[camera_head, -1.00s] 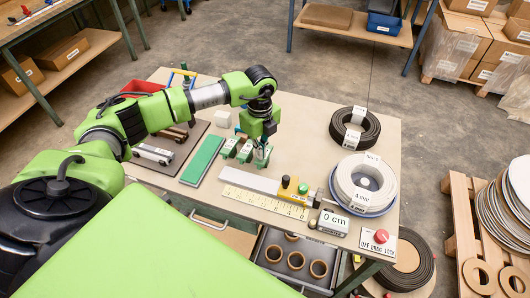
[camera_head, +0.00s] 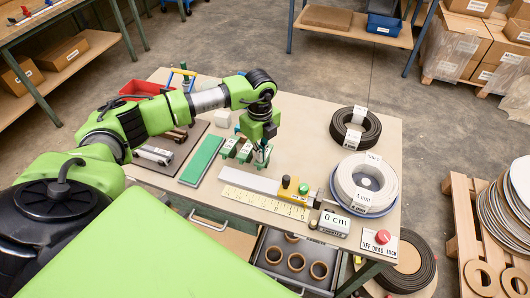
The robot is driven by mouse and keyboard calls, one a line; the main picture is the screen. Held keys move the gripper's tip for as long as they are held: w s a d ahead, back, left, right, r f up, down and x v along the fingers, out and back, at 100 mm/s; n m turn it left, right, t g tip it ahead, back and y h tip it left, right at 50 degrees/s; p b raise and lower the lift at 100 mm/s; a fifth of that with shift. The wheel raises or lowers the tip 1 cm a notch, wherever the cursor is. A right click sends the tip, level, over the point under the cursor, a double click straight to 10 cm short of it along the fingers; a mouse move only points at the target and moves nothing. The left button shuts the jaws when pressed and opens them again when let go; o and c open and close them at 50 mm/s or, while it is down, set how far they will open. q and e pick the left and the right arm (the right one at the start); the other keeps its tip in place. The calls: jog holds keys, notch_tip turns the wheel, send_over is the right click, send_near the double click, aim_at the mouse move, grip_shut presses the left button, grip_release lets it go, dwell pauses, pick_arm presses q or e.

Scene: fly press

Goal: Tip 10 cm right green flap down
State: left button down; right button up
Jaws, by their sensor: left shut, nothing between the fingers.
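Several small green flaps with white labels stand in a row on the bench, right of a long green strip (camera_head: 203,159). The left flap (camera_head: 229,147) and the middle flap (camera_head: 245,152) are in clear view. My left gripper (camera_head: 263,163) points down at the right end of this row. It is shut and empty, and it partly covers the right flap there. I cannot tell whether the fingers touch that flap, or read the flap labels. My right gripper is out of view.
A yellow ruler (camera_head: 262,203) and grey rail lie in front of the flaps. A display (camera_head: 334,222) reads 0 cm. A white coil (camera_head: 364,183) and a dark coil (camera_head: 355,129) lie to the right. A red knob (camera_head: 382,237) sits at the front corner.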

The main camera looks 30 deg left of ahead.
pick_arm(q)
jog(key=shift+f, duration=0.3)
jog(key=shift+r, duration=0.15)
jog(key=shift+r+p, duration=2.45)
jog(key=shift+r, duration=1)
